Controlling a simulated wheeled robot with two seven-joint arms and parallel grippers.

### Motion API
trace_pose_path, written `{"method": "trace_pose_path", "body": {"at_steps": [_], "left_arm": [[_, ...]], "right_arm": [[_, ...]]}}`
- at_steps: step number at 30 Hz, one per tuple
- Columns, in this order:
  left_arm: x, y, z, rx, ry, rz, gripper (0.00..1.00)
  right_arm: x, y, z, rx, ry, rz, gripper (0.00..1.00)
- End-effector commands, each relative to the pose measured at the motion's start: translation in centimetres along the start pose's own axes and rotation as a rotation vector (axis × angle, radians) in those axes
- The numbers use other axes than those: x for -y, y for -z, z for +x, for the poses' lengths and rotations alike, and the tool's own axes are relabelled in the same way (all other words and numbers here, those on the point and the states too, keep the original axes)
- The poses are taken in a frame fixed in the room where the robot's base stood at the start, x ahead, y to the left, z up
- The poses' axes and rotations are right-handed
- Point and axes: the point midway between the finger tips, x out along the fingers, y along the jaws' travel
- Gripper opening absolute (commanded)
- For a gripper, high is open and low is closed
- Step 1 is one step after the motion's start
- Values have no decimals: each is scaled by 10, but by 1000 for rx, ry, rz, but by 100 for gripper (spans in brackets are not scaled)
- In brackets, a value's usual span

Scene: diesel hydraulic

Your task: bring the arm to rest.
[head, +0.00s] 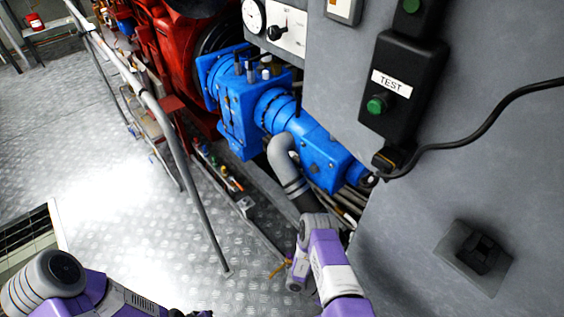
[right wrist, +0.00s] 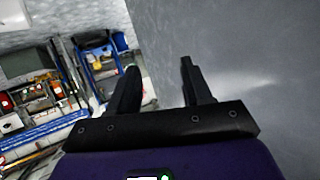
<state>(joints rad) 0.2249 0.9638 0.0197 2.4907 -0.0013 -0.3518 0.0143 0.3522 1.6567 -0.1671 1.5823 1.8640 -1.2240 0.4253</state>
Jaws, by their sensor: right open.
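My right gripper (right wrist: 158,82) shows in the right wrist view with its two dark fingers apart and nothing between them. A grey panel surface fills the right of that view, beyond the fingers; I cannot tell how far off it is. In the head view my right arm (head: 332,262) comes up from the bottom, right of the middle, beside the grey cabinet; its fingers cannot be made out there. My left arm (head: 100,295) lies across the lower left corner, over the floor, and its fingers are not seen.
A grey cabinet (head: 400,225) with a black TEST button box (head: 404,85), a cable (head: 480,130) and a black socket (head: 476,252) stands at right. Blue machinery (head: 245,110) and a grey pipe (head: 287,165) are behind my right arm. A handrail (head: 182,155) borders open floor (head: 90,150).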

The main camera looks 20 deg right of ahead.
Motion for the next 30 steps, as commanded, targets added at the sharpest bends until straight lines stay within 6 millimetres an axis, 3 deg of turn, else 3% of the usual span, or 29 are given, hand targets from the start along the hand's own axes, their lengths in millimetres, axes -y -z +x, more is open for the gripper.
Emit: {"method": "trace_pose_path", "body": {"at_steps": [8,12,16,20,24,30], "left_arm": [[1,0,3,1,0,0,0],[2,0,5,0,0,0,0],[3,0,7,0,0,0,0],[3,0,9,0,0,0,0],[4,0,12,1,0,0,0],[5,0,14,0,0,0,0]], "right_arm": [[35,-24,-31,266,191,-233,49],[47,-41,-68,467,346,-443,49],[42,-52,-119,680,528,-705,49],[17,-50,-172,872,722,-989,49],[-26,-29,-221,1040,938,-1313,49],[-84,13,-256,1167,1189,-1690,49]]}}
